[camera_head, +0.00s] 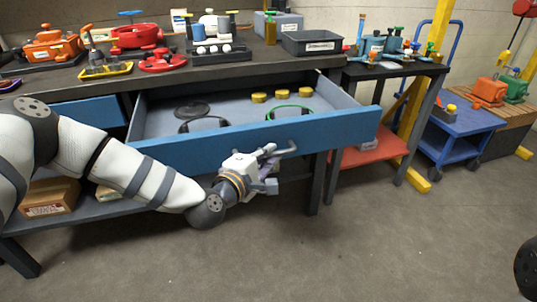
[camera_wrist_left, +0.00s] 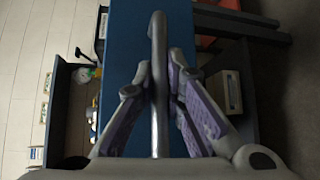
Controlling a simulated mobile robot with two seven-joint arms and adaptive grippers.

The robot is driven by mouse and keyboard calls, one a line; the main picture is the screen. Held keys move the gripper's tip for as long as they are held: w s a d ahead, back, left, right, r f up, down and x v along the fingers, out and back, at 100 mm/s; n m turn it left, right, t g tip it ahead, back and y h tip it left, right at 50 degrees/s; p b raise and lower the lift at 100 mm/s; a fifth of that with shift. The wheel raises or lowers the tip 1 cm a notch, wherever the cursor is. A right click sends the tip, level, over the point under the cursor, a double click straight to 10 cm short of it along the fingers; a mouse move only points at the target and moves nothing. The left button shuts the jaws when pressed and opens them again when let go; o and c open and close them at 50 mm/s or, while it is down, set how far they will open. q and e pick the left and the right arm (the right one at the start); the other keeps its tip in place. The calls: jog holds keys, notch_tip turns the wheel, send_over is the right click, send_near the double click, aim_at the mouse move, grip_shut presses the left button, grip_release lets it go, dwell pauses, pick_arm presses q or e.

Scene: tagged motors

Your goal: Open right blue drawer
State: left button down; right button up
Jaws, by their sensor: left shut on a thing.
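The right blue drawer (camera_head: 250,140) is pulled well out from under the workbench, and its inside shows. It holds dark ring-shaped items, a black disc (camera_head: 192,109) and yellow round pieces (camera_head: 282,95). My left gripper (camera_head: 270,165) is at the drawer's front face, shut on the grey bar handle (camera_head: 287,149). In the left wrist view the handle (camera_wrist_left: 159,60) runs between the two purple-padded fingers (camera_wrist_left: 160,97), with the blue front behind it. My right gripper is not in view.
A left blue drawer (camera_head: 88,113) sits closed beside it. The bench top (camera_head: 215,70) carries red and orange motors, tools and a black tray (camera_head: 311,43). A blue cart (camera_head: 455,132) and yellow frame stand at right. The floor in front is clear.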

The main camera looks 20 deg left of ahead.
pick_arm(q)
jog(key=shift+w+a, duration=0.1)
jog(key=c, duration=1.7)
grip_release()
jog(key=shift+o, duration=0.2)
jog(key=v, duration=1.2)
